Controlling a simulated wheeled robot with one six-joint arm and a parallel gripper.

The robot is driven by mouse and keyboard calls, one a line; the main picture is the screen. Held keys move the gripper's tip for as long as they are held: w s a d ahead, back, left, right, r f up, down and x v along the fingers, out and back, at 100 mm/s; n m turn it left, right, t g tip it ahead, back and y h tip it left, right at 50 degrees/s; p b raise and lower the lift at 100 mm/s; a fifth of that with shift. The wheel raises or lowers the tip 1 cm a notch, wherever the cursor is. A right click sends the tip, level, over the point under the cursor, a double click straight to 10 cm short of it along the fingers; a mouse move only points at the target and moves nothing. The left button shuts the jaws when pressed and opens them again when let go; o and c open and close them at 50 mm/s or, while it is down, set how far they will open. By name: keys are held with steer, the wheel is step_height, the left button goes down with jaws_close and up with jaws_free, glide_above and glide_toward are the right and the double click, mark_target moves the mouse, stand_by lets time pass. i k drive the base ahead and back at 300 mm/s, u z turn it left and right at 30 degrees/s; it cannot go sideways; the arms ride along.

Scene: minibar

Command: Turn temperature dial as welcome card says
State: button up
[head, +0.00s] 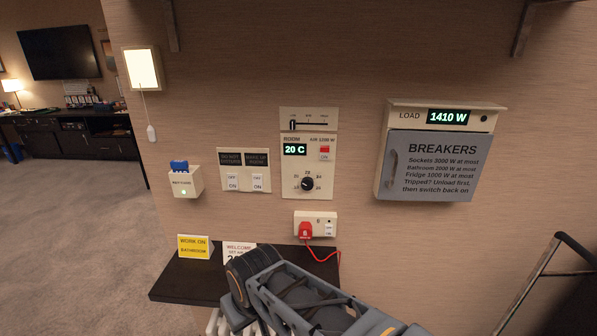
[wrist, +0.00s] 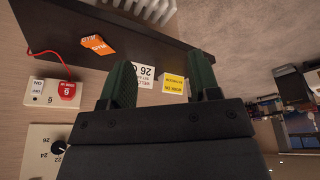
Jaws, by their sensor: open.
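The temperature dial (head: 308,184) is a black knob on the cream wall panel, ringed by numbers, under a display (head: 295,150) reading 20 C. The dial also shows at the lower left edge of the wrist view (wrist: 59,148). The white welcome card (head: 238,249) stands on the dark shelf, partly covered by my gripper in the head view. In the wrist view the card (wrist: 146,75) appears upside down and shows 26. My gripper (wrist: 161,80) is open and empty, with the card seen between its fingers. In the head view my gripper (head: 241,278) is below and left of the dial.
A socket with a red plug (head: 305,231) and cable sits below the dial. Switches (head: 244,170) and a slider (head: 308,123) are nearby. A yellow card (head: 195,247) stands on the shelf (head: 172,284). An orange tag (wrist: 97,44) lies there. The breaker box (head: 430,165) is right.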

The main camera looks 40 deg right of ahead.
mark_target(307, 183)
steer(key=k, duration=0.5)
steer(key=z, duration=0.85)
steer(key=i, duration=0.5)
steer(key=z, duration=0.05)
